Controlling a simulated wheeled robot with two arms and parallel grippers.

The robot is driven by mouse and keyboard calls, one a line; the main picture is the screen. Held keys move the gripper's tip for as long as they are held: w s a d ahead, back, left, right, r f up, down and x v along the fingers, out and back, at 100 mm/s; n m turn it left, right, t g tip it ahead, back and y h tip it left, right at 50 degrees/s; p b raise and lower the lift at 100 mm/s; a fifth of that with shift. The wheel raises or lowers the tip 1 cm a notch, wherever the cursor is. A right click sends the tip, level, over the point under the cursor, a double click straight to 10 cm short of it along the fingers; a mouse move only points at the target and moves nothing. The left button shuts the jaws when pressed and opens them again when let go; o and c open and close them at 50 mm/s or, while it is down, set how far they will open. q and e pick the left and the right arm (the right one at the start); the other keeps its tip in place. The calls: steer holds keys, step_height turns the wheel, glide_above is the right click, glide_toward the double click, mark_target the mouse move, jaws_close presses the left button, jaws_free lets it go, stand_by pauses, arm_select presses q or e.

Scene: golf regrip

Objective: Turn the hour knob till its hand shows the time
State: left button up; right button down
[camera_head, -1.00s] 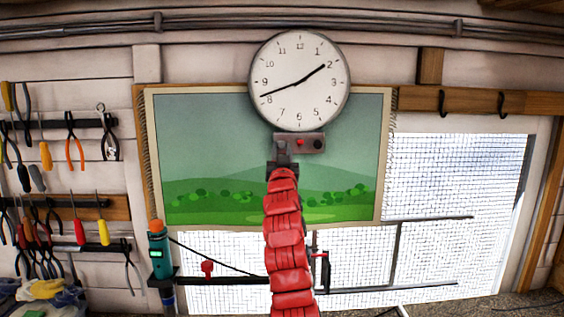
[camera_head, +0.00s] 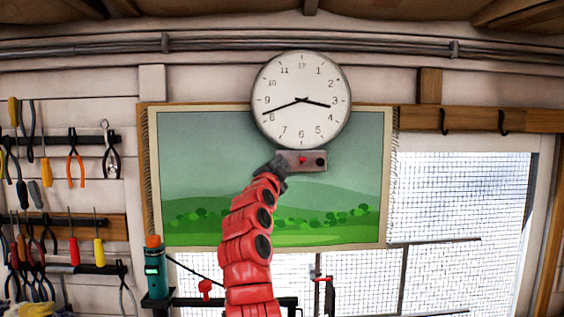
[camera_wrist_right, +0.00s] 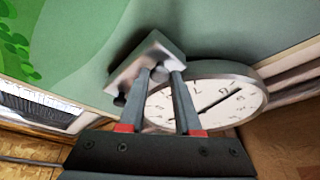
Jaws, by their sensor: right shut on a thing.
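A round white clock (camera_head: 301,100) hangs on the wall in the head view. Its shorter hand points just past 3, and its longer hand points a little past 8. A grey box (camera_head: 312,160) below it carries a red button or knob (camera_head: 302,160) and a black knob (camera_head: 320,161). My right gripper (camera_head: 277,166) is at the box's left end, its arm leaning in from below. In the right wrist view its fingers (camera_wrist_right: 168,76) are shut on a small grey knob (camera_wrist_right: 159,74) on the box, mostly hidden between them. My left gripper is not in view.
A green landscape picture (camera_head: 200,150) hangs behind my right arm. Pliers and screwdrivers hang on racks (camera_head: 70,141) at the left. A teal device with an orange top (camera_head: 154,270) stands low left; its display is unreadable. A mesh window (camera_head: 460,200) is at the right.

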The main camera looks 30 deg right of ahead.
steer(key=m+g+p, duration=0.1)
steer(key=m, duration=0.1)
steer(key=r+m+p, duration=0.1)
steer(key=m, duration=0.2)
steer(key=shift+a+g+y+p, duration=0.1)
steer(key=shift+g+y+p, duration=0.2)
steer(key=shift+g+p, duration=0.1)
steer(key=shift+f+m+g+y+p, duration=0.15)
steer(key=shift+m+g+y+p, duration=0.3)
steer(key=shift+m+p, duration=0.8)
steer(key=shift+m, duration=0.55)
steer(key=c, duration=0.6)
jaws_free()
steer(key=shift+w+f, duration=0.1)
steer(key=shift+b, duration=0.35)
